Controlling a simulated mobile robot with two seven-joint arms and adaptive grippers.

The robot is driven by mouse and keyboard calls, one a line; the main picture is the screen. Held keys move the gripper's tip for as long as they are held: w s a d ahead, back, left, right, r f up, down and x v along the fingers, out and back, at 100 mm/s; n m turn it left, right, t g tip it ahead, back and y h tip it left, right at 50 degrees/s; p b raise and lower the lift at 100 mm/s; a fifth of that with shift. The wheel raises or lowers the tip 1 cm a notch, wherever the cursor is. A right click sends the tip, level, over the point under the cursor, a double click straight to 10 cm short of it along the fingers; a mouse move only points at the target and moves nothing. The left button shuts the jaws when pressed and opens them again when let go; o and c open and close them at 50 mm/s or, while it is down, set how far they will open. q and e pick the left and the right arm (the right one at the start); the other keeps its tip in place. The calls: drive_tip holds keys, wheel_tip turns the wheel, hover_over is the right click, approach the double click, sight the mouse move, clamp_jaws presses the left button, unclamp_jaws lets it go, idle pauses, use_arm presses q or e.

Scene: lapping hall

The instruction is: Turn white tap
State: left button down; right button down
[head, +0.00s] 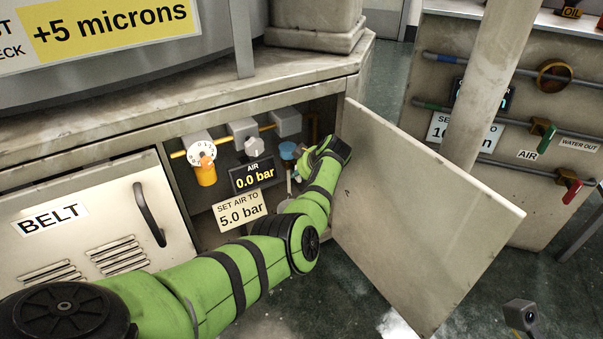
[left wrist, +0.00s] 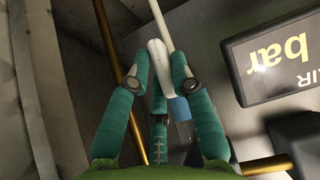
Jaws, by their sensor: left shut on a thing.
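The white tap (left wrist: 157,62) shows in the left wrist view as a pale, rounded handle with a blue part beside its lower end. My left gripper (left wrist: 160,85) has its teal fingers closed around this handle. In the head view my left arm reaches into the open cabinet, and the left gripper (head: 304,160) is near the blue cap (head: 287,149), partly hidden by its own wrist. The air display (head: 252,176) reads 0.0 bar, and the sign (head: 241,210) below it says to set air to 5.0 bar. My right gripper is not in view.
The open cabinet door (head: 430,215) stands close to the right of my left arm. A white dial (head: 199,150) over an orange part and a grey knob (head: 254,148) are left of the gripper. A closed BELT door (head: 95,225) is at left.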

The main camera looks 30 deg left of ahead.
use_arm(q)
drive_tip(key=shift+s+d+f, duration=0.1)
drive_tip(key=shift+f, duration=0.1)
drive_tip(key=c, duration=1.1)
unclamp_jaws()
drive_tip(key=shift+r, duration=0.2)
drive_tip(key=v, duration=1.1)
drive_tip(key=shift+d+r, duration=0.2)
drive_tip(key=shift+r, duration=0.1)
drive_tip(key=shift+s, duration=0.1)
